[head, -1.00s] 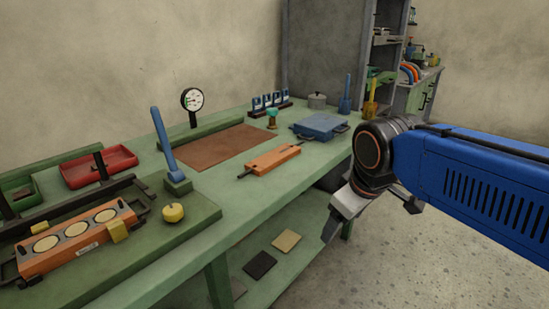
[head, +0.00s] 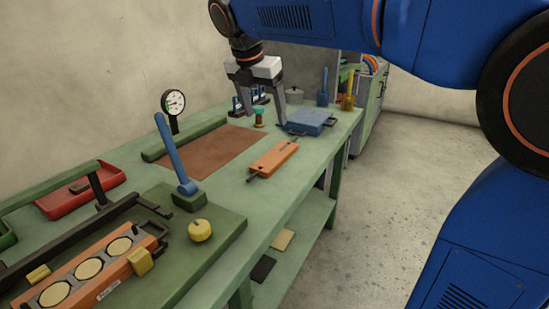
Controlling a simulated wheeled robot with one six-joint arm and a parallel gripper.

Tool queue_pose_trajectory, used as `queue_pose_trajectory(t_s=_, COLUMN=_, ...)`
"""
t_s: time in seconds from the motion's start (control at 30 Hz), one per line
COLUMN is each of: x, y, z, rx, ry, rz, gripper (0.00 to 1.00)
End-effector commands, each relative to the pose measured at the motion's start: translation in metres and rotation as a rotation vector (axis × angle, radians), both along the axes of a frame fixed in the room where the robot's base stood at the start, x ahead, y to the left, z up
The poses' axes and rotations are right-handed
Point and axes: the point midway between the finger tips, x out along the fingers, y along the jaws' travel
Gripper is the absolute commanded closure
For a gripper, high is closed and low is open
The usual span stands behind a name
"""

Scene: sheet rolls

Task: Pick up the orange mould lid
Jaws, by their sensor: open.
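The orange mould lid (head: 274,158) lies flat on the green bench near its front edge, with a dark handle sticking out at each end. An orange mould base (head: 92,268) with several round pale cavities sits in the green fixture at the lower left. My gripper (head: 262,116) points down above the back part of the bench, up and behind the lid in the picture. Its two grey fingers are spread apart with nothing between them. The right fingertip shows close to the blue box's left edge; I cannot tell its exact height.
A blue box (head: 306,121) with handles stands beyond the lid. A brown mat (head: 212,151) lies left of it. A blue lever (head: 174,150), a yellow knob (head: 200,230), a dial gauge (head: 173,104) and a red tray (head: 80,191) stand leftward. Bare bench surrounds the lid.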

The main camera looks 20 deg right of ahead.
Motion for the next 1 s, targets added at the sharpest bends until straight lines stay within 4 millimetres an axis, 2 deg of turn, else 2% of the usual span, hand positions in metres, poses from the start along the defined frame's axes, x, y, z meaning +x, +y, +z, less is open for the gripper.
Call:
queue_pose_trajectory(t_s=0.17, x=0.007, y=0.002, z=-0.004, rx=-0.02, ry=0.013, rz=0.04, gripper=0.27)
queue_pose_trajectory(t_s=0.7, x=0.032, y=-0.024, z=-0.089, rx=-0.019, ry=0.013, rz=0.037, gripper=0.27)
queue_pose_trajectory(t_s=0.83, x=0.036, y=-0.027, z=-0.103, rx=-0.019, ry=0.012, rz=0.038, gripper=0.27)
queue_pose_trajectory(t_s=1.0, x=0.039, y=-0.03, z=-0.111, rx=-0.018, ry=0.011, rz=0.038, gripper=0.27)
